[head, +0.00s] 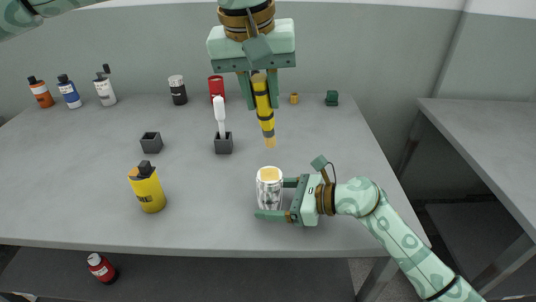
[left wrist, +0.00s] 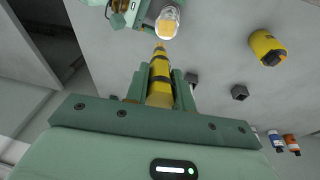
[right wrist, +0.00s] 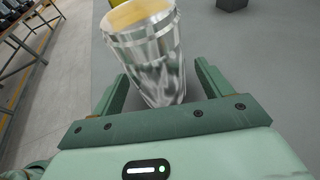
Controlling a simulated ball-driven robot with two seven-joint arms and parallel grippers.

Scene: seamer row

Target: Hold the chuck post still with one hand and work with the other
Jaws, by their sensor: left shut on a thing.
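The chuck post looks to be the shiny silver cylinder (head: 269,189) with a cream top, upright near the table's front. It also shows in the left wrist view (left wrist: 168,22) and the right wrist view (right wrist: 155,60). My right gripper (head: 278,200) is around it, with one finger on each side. In the right wrist view a gap shows beside the right finger, so it looks open. My left gripper (head: 258,88) is shut on a yellow tool (head: 264,108) with black bands. The tool points down, its tan tip above the post and apart from it in the picture.
A white-handled tool (head: 220,112) stands in a dark square holder (head: 223,146); another holder (head: 151,143) is left of it. A yellow bottle (head: 147,190) stands front left. The table (head: 80,210) is clear front left.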

